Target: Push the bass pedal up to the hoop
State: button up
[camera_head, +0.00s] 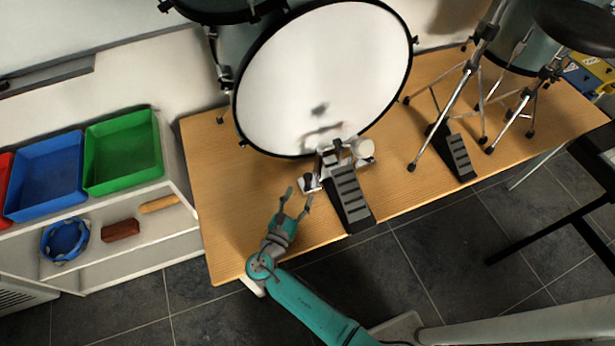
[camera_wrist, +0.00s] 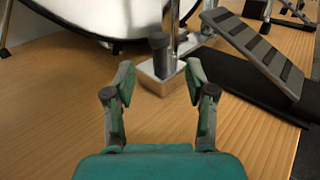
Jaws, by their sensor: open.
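The bass pedal (camera_head: 350,196) has a black ribbed footboard, a silver frame and a pale round beater (camera_head: 362,149). It stands on the wooden platform in front of the bass drum (camera_head: 315,75). Its frame lies near the lower edge of the black hoop (camera_head: 271,152); I cannot tell whether they touch. My gripper (camera_head: 297,197) is open and empty, low over the platform, left of the footboard. In the wrist view, the pedal's silver side block with a dark knob (camera_wrist: 160,45) shows just beyond and between my fingertips (camera_wrist: 160,79).
A hi-hat pedal (camera_head: 460,155) and metal stand legs are on the platform (camera_head: 232,190) to the right. A shelf with green (camera_head: 122,152) and blue (camera_head: 45,176) bins stands left. The platform's left part is bare. Its front edge is close to the footboard's heel.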

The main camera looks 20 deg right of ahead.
aim_at(306, 182)
jog(key=x, duration=0.7)
jog(key=shift+w, duration=0.1)
grip_shut()
